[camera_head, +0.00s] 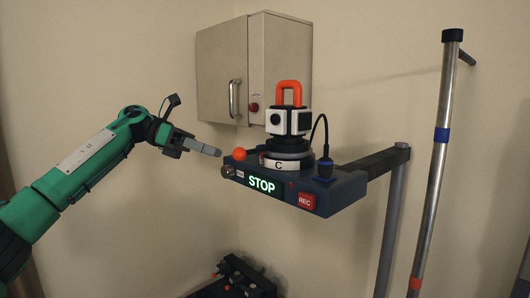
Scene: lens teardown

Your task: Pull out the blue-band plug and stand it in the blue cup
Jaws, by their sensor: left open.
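The blue-band plug (324,166) stands upright in the top of a dark blue console (343,192), near its right end. A black cable (313,130) rises from it and arcs left toward the white camera block. My left gripper (216,152) is open and seen nearly side-on. It is at the console's left end, close to an orange ball knob, and well left of the plug. I see nothing between its fingers. I cannot make out a blue cup in this view. My right gripper is out of view.
A white camera block (297,120) with an orange handle (289,88) stands mid-console, between my left gripper and the plug. An orange ball knob (239,154) is at the left. A wall cabinet (226,80) is behind. A metal pole (436,160) stands at right.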

